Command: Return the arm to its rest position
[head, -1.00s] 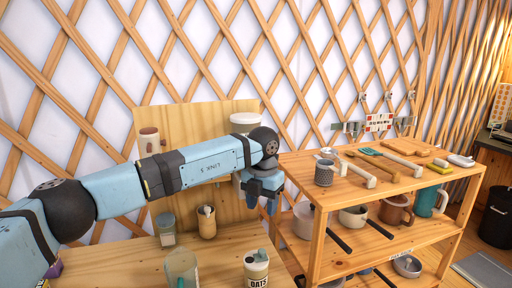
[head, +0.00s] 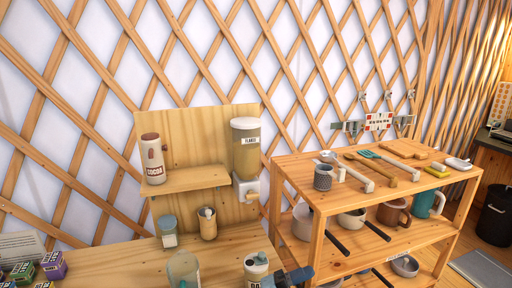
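Neither of my grippers shows clearly in the head view. A small blue and dark part of mine pokes in at the bottom edge, in front of the wooden shelf unit. I cannot tell which part it is, and no fingers can be made out. The long blue arm is out of the picture, and the left side is unobstructed.
A cocoa container (head: 152,160) stands on the wall shelf (head: 200,180), left of a flakes dispenser (head: 246,148). Jars and an oats container (head: 256,267) stand on the counter below. The shelf unit (head: 300,172) at right holds utensils, mugs and pans.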

